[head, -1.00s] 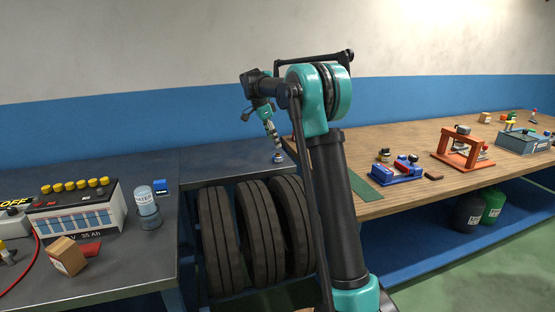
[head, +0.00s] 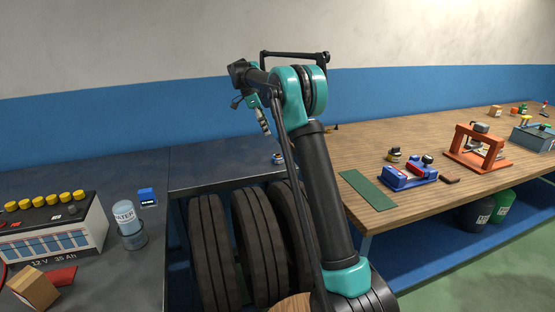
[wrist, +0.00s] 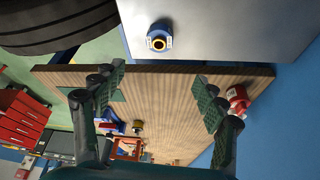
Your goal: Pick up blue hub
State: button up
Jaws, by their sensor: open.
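A small round hub (head: 278,158) with a blue ring sits on the dark metal bench in the head view, near the wooden table. In the wrist view the blue hub (wrist: 158,38) stands on the grey bench top, with a yellow-and-dark centre, at the top middle. My gripper (wrist: 155,103) is open and empty, its two green-padded fingers spread wide. The hub lies beyond the fingertips, not between them. In the head view my gripper (head: 265,128) hangs above the bench, up and left of the hub, apart from it.
The wooden table (head: 350,150) holds a blue-and-red fixture (head: 407,175), a green mat (head: 367,190) and an orange frame (head: 475,146). Tyres (head: 255,245) stand under the metal bench. Bench space left of the hub is clear.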

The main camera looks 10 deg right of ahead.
send_over(278, 155)
jog(key=a, duration=0.2)
jog(key=f, duration=0.8)
jog(key=shift+w+d+f, duration=0.2)
jog(key=shift+w+f, duration=0.1)
jog(key=shift+f, duration=0.1)
jog(key=shift+a+x, duration=0.1)
jog(key=shift+x, duration=1.25)
jog(key=shift+a+x, duration=0.15)
jog(key=shift+x, duration=1.15)
jog(key=shift+s+f, duration=0.1)
jog(key=shift+s, duration=0.05)
jog(key=c, duration=1.4)
jog(key=shift+c, duration=0.6)
